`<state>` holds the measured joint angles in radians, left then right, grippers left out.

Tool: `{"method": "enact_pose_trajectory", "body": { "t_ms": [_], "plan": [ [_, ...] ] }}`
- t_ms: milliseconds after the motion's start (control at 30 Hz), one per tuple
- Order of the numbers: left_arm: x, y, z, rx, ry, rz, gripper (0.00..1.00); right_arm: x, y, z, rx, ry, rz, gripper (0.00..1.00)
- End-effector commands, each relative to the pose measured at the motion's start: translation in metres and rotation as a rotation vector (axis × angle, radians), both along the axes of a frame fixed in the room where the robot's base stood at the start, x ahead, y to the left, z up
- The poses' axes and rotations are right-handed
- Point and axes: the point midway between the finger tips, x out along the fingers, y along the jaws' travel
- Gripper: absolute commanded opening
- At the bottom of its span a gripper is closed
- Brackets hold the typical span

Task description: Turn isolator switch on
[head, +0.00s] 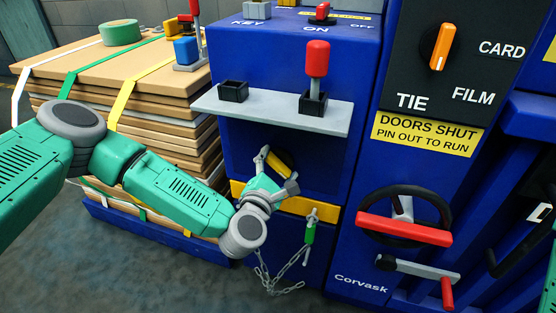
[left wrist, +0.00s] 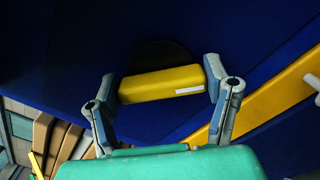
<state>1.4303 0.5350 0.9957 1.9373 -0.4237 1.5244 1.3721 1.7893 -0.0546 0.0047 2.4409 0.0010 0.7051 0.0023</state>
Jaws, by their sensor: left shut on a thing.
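The isolator switch appears to be the yellow bar handle (head: 277,162) on a black round plate, set in the recessed front of the blue machine. The handle slants down to the right in the head view. In the left wrist view the yellow handle (left wrist: 160,84) lies nearly level, with a white mark near its right end and the black plate (left wrist: 155,55) behind it. My left gripper (head: 277,168) is shut on the handle, one finger at each end; both fingers also show in the left wrist view (left wrist: 162,88). My right gripper is not in view.
A grey shelf (head: 270,112) with a red-knobbed lever (head: 317,62) juts out above. A green-handled pin (head: 310,230) on a chain hangs below right. A red-and-black handwheel (head: 405,229) is further right. Stacked cardboard (head: 85,66) stands at left.

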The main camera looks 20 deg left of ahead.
Motion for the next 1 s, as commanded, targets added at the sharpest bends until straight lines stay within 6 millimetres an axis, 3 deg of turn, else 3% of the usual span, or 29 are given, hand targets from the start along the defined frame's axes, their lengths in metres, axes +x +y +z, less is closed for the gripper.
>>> {"method": "enact_pose_trajectory", "body": {
  "t_ms": [600,1000],
  "plan": [
    [0.0,-0.001,-0.003,0.571,-0.013,0.0,0.41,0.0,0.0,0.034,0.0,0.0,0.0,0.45],
    [-0.001,-0.001,-0.006,0.796,-0.02,0.0,0.41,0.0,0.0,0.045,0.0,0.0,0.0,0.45]
  ]
}}
